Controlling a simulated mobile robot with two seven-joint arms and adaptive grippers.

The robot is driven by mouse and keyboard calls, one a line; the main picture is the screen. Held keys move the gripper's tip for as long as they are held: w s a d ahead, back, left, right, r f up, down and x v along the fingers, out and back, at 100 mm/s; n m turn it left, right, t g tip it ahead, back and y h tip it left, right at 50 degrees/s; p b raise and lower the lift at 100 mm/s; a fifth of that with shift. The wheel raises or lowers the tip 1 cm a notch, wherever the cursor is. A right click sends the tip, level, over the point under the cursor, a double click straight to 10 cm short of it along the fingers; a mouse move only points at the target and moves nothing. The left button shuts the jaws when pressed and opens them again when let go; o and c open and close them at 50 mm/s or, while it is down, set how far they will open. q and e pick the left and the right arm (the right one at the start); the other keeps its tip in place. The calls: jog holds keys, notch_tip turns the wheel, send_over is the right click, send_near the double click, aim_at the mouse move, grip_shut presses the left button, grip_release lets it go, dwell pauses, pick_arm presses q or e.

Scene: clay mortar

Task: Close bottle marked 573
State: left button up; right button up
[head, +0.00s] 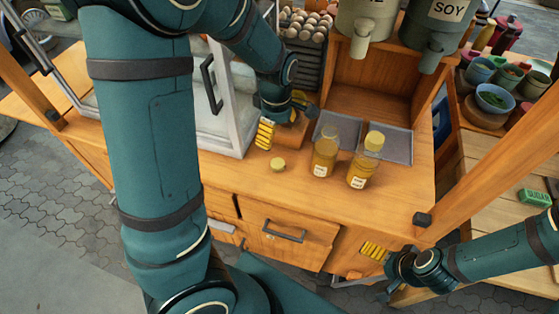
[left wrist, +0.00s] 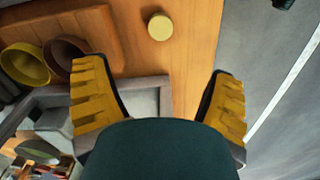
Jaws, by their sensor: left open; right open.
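Two bottles of yellowish liquid with small white labels stand upright on the wooden counter (head: 235,178) in the head view. The left bottle (head: 325,152) shows no yellow cap on top. The right bottle (head: 360,172) wears a yellow cap. The label numbers are too small to read. A loose round yellow cap (head: 278,164) lies on the counter left of the bottles; it also shows in the left wrist view (left wrist: 160,27). My left gripper (head: 276,122) is open and empty behind the loose cap; its yellow fingers (left wrist: 158,72) are spread. My right gripper (head: 364,262) is open and empty at the counter's front.
Dark grey mats (head: 397,145) lie behind the bottles. A glass-sided case (head: 222,100) with a handle stands at the left. Small pots (left wrist: 25,66) show left in the left wrist view. A wooden post slants at the right.

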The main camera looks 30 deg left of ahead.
pick_arm(q)
jog(key=b, duration=0.3)
send_over(277, 163)
jog(key=shift+w+f, duration=0.1)
jog(key=shift+f, duration=4.25)
notch_tip(277, 163, down, 5)
jog(key=shift+f+b, duration=0.15)
jog(key=shift+b, duration=0.7)
jog(key=shift+c, duration=0.3)
jog(key=c, duration=0.8)
